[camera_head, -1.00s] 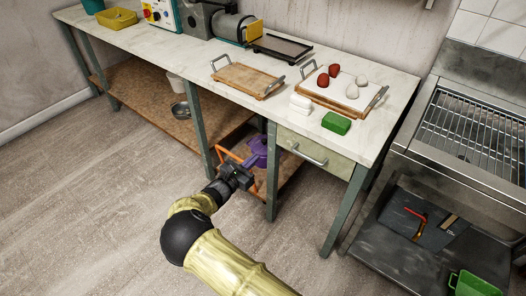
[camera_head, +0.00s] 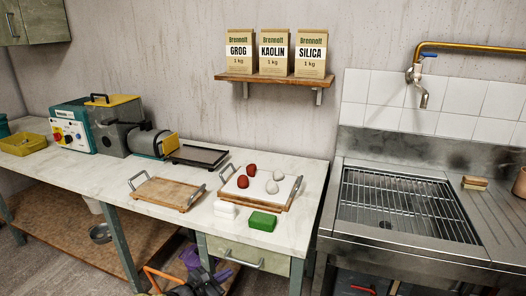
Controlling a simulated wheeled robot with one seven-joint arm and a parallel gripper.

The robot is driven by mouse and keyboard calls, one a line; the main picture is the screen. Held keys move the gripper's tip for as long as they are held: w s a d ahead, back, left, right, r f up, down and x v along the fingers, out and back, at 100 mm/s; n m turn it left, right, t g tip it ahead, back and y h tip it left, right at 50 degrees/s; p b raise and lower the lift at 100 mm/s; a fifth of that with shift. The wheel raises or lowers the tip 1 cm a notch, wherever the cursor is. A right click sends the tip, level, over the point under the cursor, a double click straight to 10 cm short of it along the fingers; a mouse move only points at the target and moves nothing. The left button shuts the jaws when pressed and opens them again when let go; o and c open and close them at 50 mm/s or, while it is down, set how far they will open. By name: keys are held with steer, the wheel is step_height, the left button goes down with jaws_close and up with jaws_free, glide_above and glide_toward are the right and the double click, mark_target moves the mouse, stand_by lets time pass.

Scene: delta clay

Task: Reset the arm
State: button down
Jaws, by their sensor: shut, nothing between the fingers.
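My gripper (camera_head: 205,284) is at the bottom edge of the head view, low in front of the workbench and below its drawer (camera_head: 248,256). Only its dark end shows; the rest of my arm is out of the picture. Its fingers look small and dark, with nothing seen held in them. A purple object (camera_head: 190,257) and an orange bar (camera_head: 160,275) are close to it, under the bench top. Whether my gripper touches either cannot be told.
A steel sink (camera_head: 400,262) stands right. A shelf (camera_head: 262,79) holds three bags.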

steer(key=s+d+r+m+g+y, duration=0.1)
steer(key=s+d+m+g, duration=0.1)
steer(key=d+m+g, duration=0.3)
steer(key=s+d+r+m+g+y, duration=0.1)
steer(key=s+d+m, duration=0.2)
steer(key=d, duration=0.5)
steer(key=s+d+r+m+g+y, duration=0.1)
steer(key=s+d+r+m+g, duration=0.1)
steer(key=d+m+g, duration=0.3)
steer(key=s+d+r+m+t+y, duration=0.1)
steer(key=s+d+r+m+y, duration=0.2)
steer(key=s+d+r+m, duration=0.35)
steer(key=s+d+r+m+t+y, duration=0.1)
steer(key=s+d+r+m+y, duration=0.25)
steer(key=s+m, duration=0.45)
step_height(320, 180, up, 21)
steer(key=s+n+p, duration=0.1)
steer(key=p, duration=2.1)
steer(key=shift+s+d+r, duration=0.15)
steer(key=shift+r, duration=0.05)
